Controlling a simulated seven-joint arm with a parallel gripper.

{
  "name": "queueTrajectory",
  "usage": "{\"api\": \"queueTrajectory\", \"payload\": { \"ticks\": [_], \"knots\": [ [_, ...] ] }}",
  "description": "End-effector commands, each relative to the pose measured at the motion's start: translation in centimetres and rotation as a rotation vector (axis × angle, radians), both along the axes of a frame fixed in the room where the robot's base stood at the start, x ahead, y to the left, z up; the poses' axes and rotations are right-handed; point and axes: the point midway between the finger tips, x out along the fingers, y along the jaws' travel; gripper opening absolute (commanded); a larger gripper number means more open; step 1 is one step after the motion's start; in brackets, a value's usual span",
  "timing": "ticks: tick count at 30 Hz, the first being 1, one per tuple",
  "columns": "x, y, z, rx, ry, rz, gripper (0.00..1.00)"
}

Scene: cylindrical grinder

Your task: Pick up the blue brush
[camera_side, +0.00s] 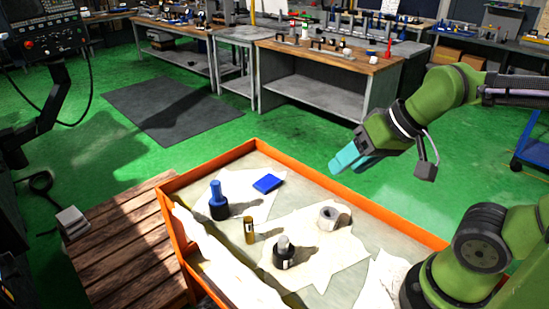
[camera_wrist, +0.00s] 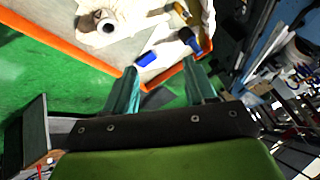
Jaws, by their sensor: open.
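Two blue things lie in the orange-rimmed tray (camera_side: 375,207), and I cannot tell for sure which is the brush. One is an upright blue piece with a dark round base (camera_side: 217,200), at the tray's left. The other is a flat blue block (camera_side: 267,183) just right of it, on white cloth. In the wrist view the block (camera_wrist: 146,59) shows just beyond the fingertips, with the dark-based blue piece (camera_wrist: 190,39) to its right. My gripper (camera_side: 352,157), with teal fingers, is open and empty above the tray's back right edge, apart from both. Its fingers (camera_wrist: 158,66) also show in the wrist view.
The tray also holds a small brown bottle (camera_side: 249,230), a dark bottle with a grey top (camera_side: 283,254) and a grey roll (camera_side: 330,216). Its raised rim surrounds them. A wooden slatted pallet (camera_side: 122,245) is at left. Workbenches (camera_side: 325,72) stand behind, across open green floor.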

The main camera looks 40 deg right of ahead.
Motion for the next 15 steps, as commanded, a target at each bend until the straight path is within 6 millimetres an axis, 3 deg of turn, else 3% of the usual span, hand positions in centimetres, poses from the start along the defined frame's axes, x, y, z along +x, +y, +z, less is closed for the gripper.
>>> {"api": "queueTrajectory", "payload": {
  "ticks": [5, 10, 15],
  "knots": [
    [3.9, 1.6, -0.1, -0.029, 0.103, 0.073, 0.55],
    [9.8, 3.9, 0.3, -0.087, 0.200, 0.161, 0.55],
    [16.0, 6.7, -0.6, -0.158, 0.289, 0.242, 0.55]
  ]
}}
